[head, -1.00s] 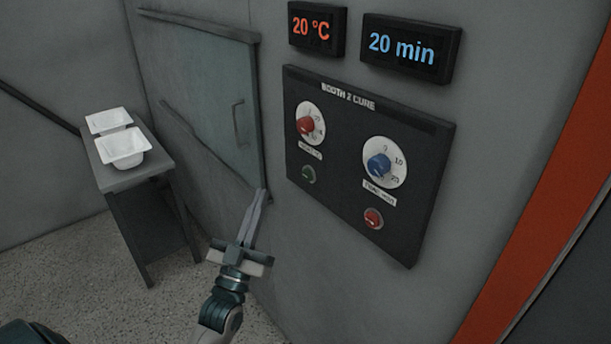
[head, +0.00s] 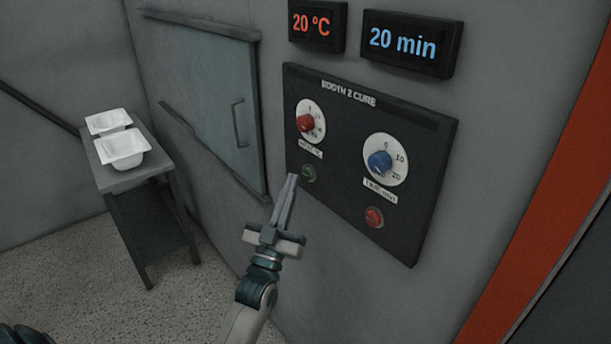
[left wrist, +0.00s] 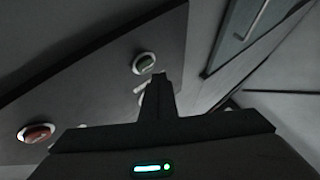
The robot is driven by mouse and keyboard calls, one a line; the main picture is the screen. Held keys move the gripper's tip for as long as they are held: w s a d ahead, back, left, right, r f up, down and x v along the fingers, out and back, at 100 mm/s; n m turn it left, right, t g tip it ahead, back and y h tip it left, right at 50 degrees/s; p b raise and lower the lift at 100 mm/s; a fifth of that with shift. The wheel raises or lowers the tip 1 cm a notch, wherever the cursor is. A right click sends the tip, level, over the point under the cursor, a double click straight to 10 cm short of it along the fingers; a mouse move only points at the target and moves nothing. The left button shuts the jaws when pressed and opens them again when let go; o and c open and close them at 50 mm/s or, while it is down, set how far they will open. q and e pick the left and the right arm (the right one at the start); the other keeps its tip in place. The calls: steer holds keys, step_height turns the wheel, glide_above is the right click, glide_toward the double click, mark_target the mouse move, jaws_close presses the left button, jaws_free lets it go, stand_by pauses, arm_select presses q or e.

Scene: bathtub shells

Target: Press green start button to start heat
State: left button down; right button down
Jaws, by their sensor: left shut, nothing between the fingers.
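The green start button (head: 309,173) is a small round button with a pale ring, low on the left of the dark control panel (head: 330,215). In the left wrist view the green button (left wrist: 144,63) is just above and left of the fingertips. My left gripper (head: 293,177) is shut and empty, its tips just below and left of the button in the head view. Whether the tips touch the panel, I cannot tell. The temperature display (head: 317,26) reads 20 °C. My right gripper is not in view.
A red button (head: 374,217) sits lower right on the panel; it also shows in the left wrist view (left wrist: 37,133). Above are a red knob (head: 306,123) and a blue knob (head: 380,162). A time display (head: 409,44) reads 20 min. A door (head: 205,85) and a table (head: 158,165) with white shells stand left.

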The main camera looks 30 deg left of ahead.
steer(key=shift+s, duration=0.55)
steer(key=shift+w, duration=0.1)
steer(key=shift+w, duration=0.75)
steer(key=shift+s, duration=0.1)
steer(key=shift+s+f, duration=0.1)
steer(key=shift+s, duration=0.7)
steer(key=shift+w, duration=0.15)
